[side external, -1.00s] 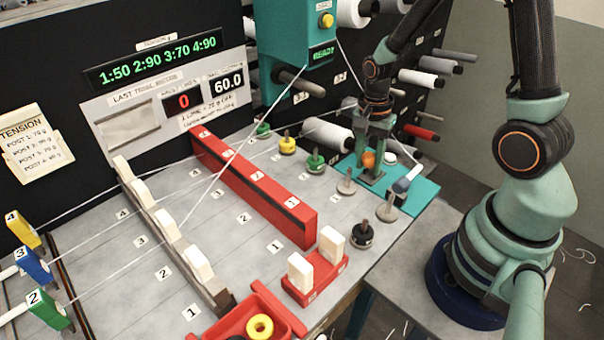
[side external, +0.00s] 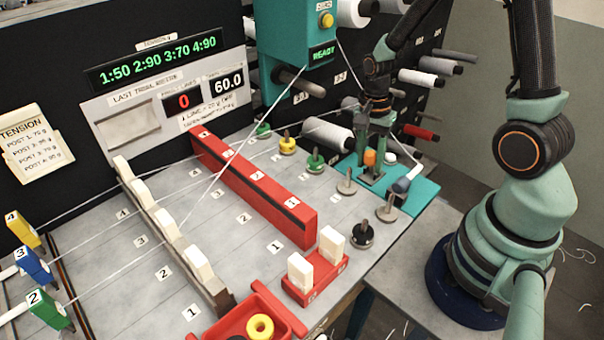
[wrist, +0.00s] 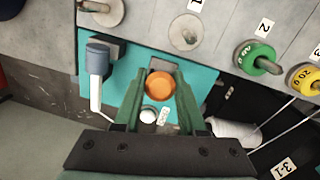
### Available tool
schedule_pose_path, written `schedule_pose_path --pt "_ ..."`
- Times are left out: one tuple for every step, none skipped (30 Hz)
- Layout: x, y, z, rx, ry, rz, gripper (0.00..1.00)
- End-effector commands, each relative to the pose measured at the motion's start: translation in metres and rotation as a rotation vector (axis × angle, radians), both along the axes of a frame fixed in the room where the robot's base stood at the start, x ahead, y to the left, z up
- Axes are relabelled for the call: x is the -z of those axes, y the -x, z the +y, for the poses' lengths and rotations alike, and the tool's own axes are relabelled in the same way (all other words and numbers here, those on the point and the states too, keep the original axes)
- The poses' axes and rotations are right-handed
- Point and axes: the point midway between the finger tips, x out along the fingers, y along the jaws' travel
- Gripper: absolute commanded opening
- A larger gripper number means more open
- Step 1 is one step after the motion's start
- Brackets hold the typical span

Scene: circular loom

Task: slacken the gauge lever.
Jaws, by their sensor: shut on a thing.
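An orange knob (wrist: 160,86), which I take for the gauge lever's grip, stands over the teal plate (wrist: 205,72). My gripper (wrist: 160,80) is shut on it in the wrist view, one green finger on each side. In the side view the orange knob (side external: 369,157) shows between the fingers of my gripper (side external: 373,150), over the teal plate (side external: 420,196) at the bench's right end. The lever's lower part is hidden by the fingers. A small white round part (wrist: 148,115) sits close to the knob.
A grey-capped white handle (wrist: 97,60) stands on the plate beside my gripper. Grey posts (side external: 387,208) and green (side external: 315,161) and yellow (side external: 287,145) weights stand nearby. A white thread cone (wrist: 235,132) lies close on the other side. A red bar (side external: 255,190) crosses the bench.

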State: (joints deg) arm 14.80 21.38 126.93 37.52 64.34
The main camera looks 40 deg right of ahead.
Motion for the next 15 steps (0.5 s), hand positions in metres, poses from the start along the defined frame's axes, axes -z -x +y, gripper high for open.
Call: schedule_pose_path --pt "-0.0012 0.0002 -0.0033 0.005 -0.002 0.007 0.00" --pt "-0.0013 0.0002 -0.0035 0.004 -0.003 0.008 0.00" --pt "-0.0013 0.0004 -0.0033 0.004 -0.003 0.008 0.00" --pt "-0.0013 0.0005 -0.0033 0.005 -0.003 0.008 0.00" --pt "-0.0013 0.0004 -0.0034 0.005 -0.002 0.008 0.00" --pt "-0.0012 0.0004 -0.0035 0.006 -0.002 0.007 0.00" --pt "-0.0012 0.0004 -0.0035 0.006 -0.002 0.007 0.00" --pt "-0.0012 0.0004 -0.0036 0.006 -0.002 0.007 0.44" --pt "-0.0011 0.0004 -0.0036 0.006 -0.002 0.007 0.59" --pt "-0.0011 0.0005 -0.0035 0.006 -0.002 0.007 0.69" --pt "-0.0011 0.0004 -0.0034 0.006 -0.002 0.007 0.69" --pt "-0.0010 0.0004 -0.0033 0.005 -0.002 0.007 0.69" --pt "-0.0009 0.0004 -0.0033 0.005 -0.002 0.007 0.69" --pt "-0.0009 0.0003 -0.0032 0.005 -0.002 0.007 0.69" --pt "-0.0008 0.0004 -0.0031 0.004 -0.002 0.007 0.69"
